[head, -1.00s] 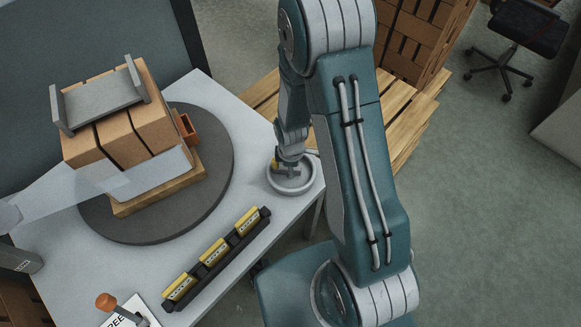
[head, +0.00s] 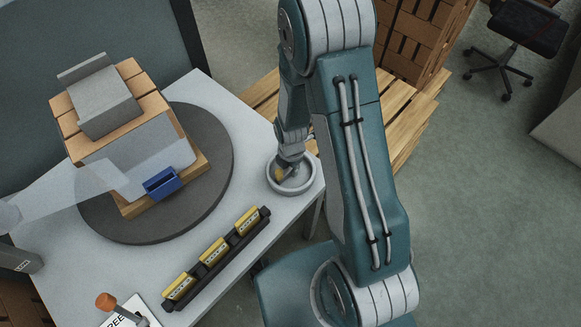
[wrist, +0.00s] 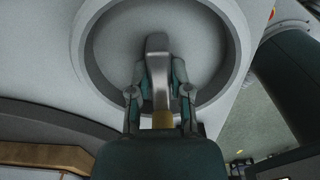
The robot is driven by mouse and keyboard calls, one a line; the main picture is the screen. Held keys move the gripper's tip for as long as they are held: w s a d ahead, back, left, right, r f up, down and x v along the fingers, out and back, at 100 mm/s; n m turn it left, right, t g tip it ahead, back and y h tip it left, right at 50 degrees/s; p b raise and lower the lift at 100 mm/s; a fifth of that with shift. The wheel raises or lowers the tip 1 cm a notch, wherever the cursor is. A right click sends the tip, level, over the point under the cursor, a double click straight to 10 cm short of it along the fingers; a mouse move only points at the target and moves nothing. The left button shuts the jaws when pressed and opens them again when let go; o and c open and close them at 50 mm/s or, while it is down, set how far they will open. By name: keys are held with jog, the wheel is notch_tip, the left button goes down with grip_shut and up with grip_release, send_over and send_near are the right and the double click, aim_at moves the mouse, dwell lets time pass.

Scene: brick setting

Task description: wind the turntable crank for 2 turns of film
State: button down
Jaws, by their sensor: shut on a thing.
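The turntable (head: 215,150) is a round dark disc on the grey table. It bears a small pallet (head: 132,208) with a stack of brown bricks (head: 158,104) under a grey cap (head: 106,100). Clear film (head: 70,190) runs from a roll at the left to the stack and covers its near side. A blue piece (head: 161,183) shows at the stack's front. The crank, a round grey dish (head: 291,186) at the table's right corner, has a grey handle (wrist: 158,75) in the wrist view. My gripper (wrist: 160,85) is shut on this handle, a finger on each side.
A black rack (head: 222,262) with several yellow pieces lies along the table's front edge. An orange-knobbed lever (head: 106,302) stands at the near left. Wooden pallets (head: 400,115) and brick stacks stand behind my arm.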

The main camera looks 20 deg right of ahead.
jog(key=shift+w+n, duration=0.15)
jog(key=shift+n, duration=0.25)
jog(key=c, duration=0.6)
grip_release()
jog(key=shift+o, duration=0.2)
notch_tip(320, 180, up, 12)
jog(key=shift+a, duration=0.1)
